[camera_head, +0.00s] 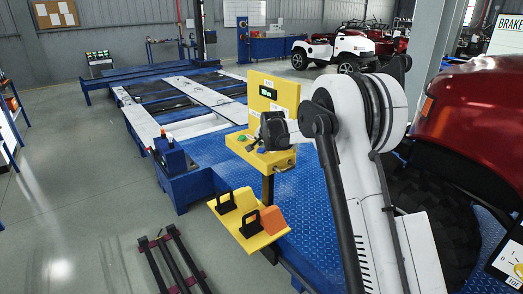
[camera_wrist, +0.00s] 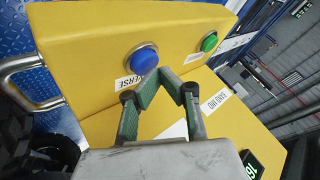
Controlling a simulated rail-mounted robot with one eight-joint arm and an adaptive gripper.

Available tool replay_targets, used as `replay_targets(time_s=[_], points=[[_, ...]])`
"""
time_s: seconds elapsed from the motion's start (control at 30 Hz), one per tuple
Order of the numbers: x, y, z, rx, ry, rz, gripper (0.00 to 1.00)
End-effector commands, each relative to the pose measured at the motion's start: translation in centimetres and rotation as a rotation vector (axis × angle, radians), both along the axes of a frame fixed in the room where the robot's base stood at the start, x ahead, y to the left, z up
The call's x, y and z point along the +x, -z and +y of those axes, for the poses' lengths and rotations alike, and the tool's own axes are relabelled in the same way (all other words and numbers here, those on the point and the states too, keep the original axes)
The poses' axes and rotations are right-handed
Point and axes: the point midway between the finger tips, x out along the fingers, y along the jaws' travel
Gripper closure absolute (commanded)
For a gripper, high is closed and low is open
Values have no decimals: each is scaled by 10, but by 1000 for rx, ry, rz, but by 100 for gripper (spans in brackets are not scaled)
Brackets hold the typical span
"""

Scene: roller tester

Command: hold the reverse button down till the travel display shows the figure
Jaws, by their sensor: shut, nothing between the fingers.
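The yellow control box (camera_head: 280,157) stands beside the blue tester bed. In the wrist view a blue button (camera_wrist: 142,60) sits on its yellow face, beside a partly covered label ending in "ERSE". My gripper (camera_wrist: 160,76) is shut and empty. Its fingertips overlap the blue button's lower right edge in the picture; I cannot tell whether they touch it. In the head view my gripper (camera_head: 268,136) is over the box, partly hidden by my arm. The travel display (camera_head: 269,94) is lit green on the upright yellow panel; its figure is too small to read surely.
A green button (camera_wrist: 209,42) lies to the right of the blue one. A metal handle (camera_wrist: 22,65) sticks out at the box's side. A yellow shelf with orange and black blocks (camera_head: 245,213) stands below the box. A red vehicle (camera_head: 470,120) is at right.

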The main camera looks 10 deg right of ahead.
Motion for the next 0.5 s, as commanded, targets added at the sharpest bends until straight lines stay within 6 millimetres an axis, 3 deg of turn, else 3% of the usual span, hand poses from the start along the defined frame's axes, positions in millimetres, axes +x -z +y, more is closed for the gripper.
replay_targets(time_s=[0.5], points=[[0, 6, 0, 0, 0, 0, 100]])
